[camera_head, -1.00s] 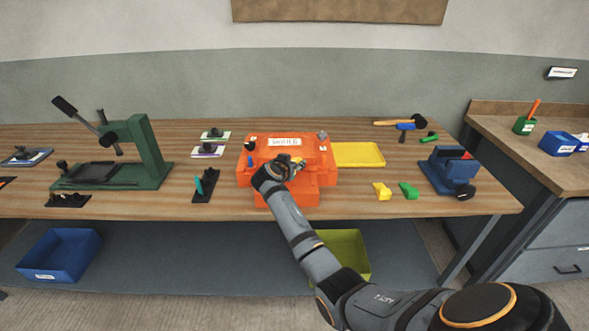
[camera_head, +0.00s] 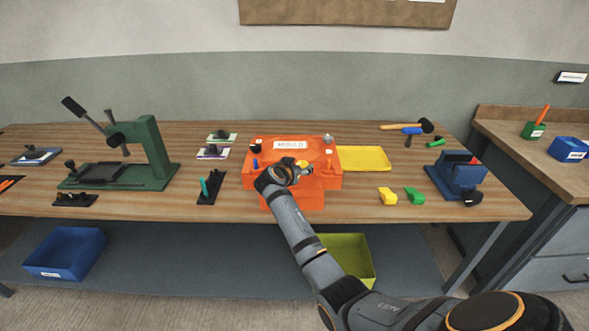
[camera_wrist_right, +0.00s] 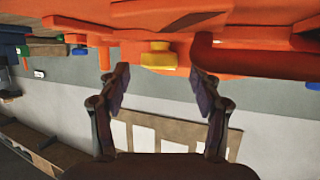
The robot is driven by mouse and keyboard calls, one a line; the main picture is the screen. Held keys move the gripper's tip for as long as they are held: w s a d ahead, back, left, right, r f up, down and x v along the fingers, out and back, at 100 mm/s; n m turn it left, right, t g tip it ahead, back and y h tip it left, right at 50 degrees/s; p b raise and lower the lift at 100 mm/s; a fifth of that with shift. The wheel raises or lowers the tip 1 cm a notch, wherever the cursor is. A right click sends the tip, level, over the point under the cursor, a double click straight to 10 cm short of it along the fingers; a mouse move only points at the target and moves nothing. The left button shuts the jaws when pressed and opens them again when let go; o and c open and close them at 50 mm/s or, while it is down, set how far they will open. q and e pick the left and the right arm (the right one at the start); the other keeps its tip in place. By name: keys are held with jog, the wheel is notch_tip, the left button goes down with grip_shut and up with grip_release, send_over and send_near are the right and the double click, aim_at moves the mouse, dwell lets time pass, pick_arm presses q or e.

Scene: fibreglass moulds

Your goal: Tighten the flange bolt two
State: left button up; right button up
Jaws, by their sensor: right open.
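The orange mould (camera_head: 290,145) with a "MOULD" label sits on the workbench. My right gripper (camera_head: 298,168) is over the front middle of the mould, and my right arm hides part of its front. In the right wrist view the two fingers (camera_wrist_right: 158,80) are spread apart with nothing held. A yellow knob-like bolt (camera_wrist_right: 158,56) on the orange mould shows between and just beyond the fingertips. Small fittings stand at the mould's corners, among them a blue one (camera_head: 255,163) and a black one (camera_head: 256,148). I cannot tell which fitting is bolt two. My left gripper is not in view.
A yellow tray (camera_head: 363,158) lies right of the mould, with yellow (camera_head: 388,198) and green (camera_head: 415,196) pieces in front. A blue vice (camera_head: 457,178) stands at the right end. A green press (camera_head: 150,150) stands left. The bench front between press and mould holds a small black stand (camera_head: 210,190).

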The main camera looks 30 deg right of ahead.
jog(key=v, duration=1.1)
jog(key=shift+s, duration=0.1)
